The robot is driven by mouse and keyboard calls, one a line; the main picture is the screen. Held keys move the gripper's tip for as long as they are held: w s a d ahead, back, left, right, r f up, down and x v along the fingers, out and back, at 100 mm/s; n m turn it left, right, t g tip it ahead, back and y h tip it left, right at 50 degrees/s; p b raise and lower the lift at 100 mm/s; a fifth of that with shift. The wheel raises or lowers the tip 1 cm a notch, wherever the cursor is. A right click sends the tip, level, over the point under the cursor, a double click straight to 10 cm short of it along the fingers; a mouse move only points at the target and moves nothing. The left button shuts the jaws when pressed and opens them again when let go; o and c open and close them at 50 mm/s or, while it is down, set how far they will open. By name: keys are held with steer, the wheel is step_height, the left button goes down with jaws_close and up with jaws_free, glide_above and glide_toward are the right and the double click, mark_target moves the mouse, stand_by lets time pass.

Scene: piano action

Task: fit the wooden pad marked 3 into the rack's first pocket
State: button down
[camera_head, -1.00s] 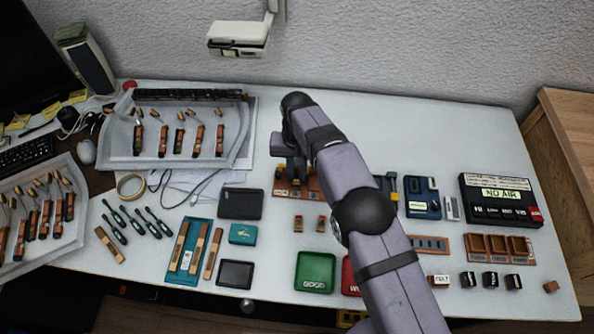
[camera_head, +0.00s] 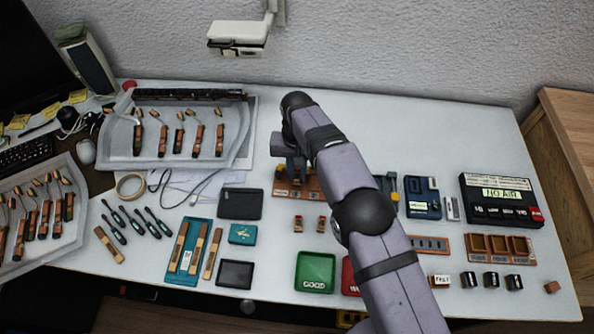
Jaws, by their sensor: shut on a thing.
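The rack (camera_head: 283,190) is a low orange-brown wooden strip with pale labels near the middle of the table. My arm covers its right part. My gripper (camera_head: 297,172) points down over the rack, with its dark blue fingers shut on the wooden pad. The pad is mostly hidden between the fingers and its number cannot be read. I cannot tell whether it is inside a pocket or just above one. Two small wooden pads, a left one (camera_head: 298,223) and a right one (camera_head: 321,224), stand on the table in front of the rack.
A green tray (camera_head: 315,272) and a partly hidden red tray (camera_head: 350,278) lie at the front. A dark pad (camera_head: 240,204) is left of the rack. A grey tray of hammers (camera_head: 180,155) stands back left. The table behind my gripper is clear.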

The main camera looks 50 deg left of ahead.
steer(key=shift+f+b, duration=0.35)
stand_by(0.8)
stand_by(0.4)
steer(key=c, duration=1.6)
jaws_free()
steer(key=shift+r, duration=0.1)
steer(key=shift+r+p, duration=2.3)
steer(key=shift+r, duration=1.15)
steer(key=shift+w, duration=0.1)
